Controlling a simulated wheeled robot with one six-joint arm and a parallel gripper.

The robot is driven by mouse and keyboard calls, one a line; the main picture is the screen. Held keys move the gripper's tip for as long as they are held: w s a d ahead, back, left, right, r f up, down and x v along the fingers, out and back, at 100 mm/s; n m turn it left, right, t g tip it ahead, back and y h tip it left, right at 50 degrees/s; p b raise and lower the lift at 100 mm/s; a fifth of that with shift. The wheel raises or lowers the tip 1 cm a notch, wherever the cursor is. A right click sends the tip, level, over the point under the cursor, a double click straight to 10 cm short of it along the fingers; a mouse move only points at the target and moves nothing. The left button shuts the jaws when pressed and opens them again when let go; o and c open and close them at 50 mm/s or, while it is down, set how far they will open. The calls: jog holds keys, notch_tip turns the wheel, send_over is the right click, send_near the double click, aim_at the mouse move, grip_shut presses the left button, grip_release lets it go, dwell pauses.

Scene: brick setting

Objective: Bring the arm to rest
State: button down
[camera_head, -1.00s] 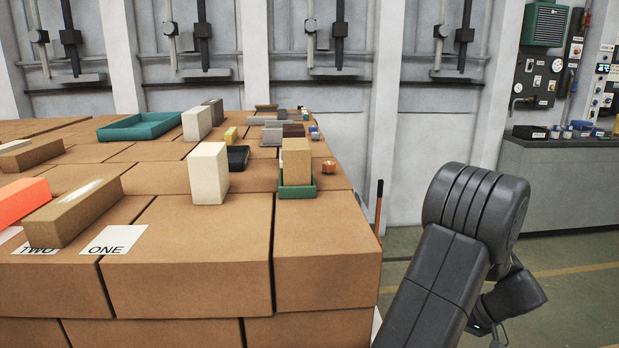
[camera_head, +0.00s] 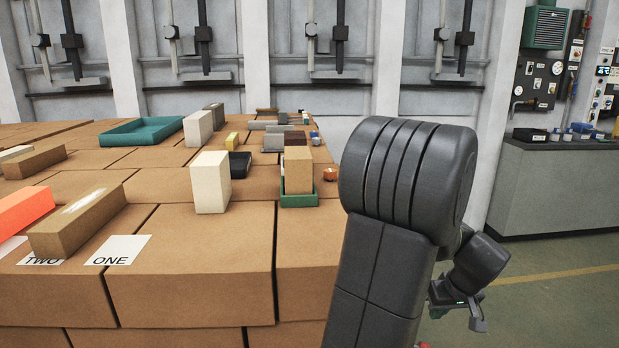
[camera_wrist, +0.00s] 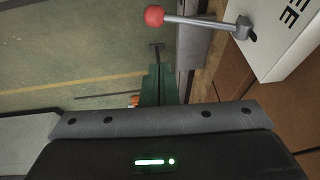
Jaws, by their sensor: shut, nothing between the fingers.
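My arm stands at the right of the stacked brown blocks in the head view, its thick grey elbow raised and bent. My gripper (camera_head: 468,312) hangs low behind the forearm, partly hidden by it, beyond the right edge of the stack. It is shut and holds nothing. In the wrist view a dark part of my own arm with a lit green bar fills the bottom.
The stack (camera_head: 190,265) holds a cream brick (camera_head: 210,183), a tan brick (camera_head: 298,170), a brown brick (camera_head: 78,222) and a teal tray (camera_head: 140,131). A grey bench (camera_head: 555,185) stands at the right over open floor. A red-knobbed lever (camera_wrist: 154,16) shows in the wrist view.

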jog(key=s+a+r+h, duration=0.1)
jog(key=s+r, duration=0.1)
jog(key=r, duration=0.4)
jog(key=s+a+r+p, duration=0.1)
jog(key=s+r, duration=0.1)
jog(key=r, duration=0.5)
jog(key=shift+a+r+h, duration=0.15)
jog(key=shift+a+h, duration=0.2)
jog(key=shift+h, duration=0.05)
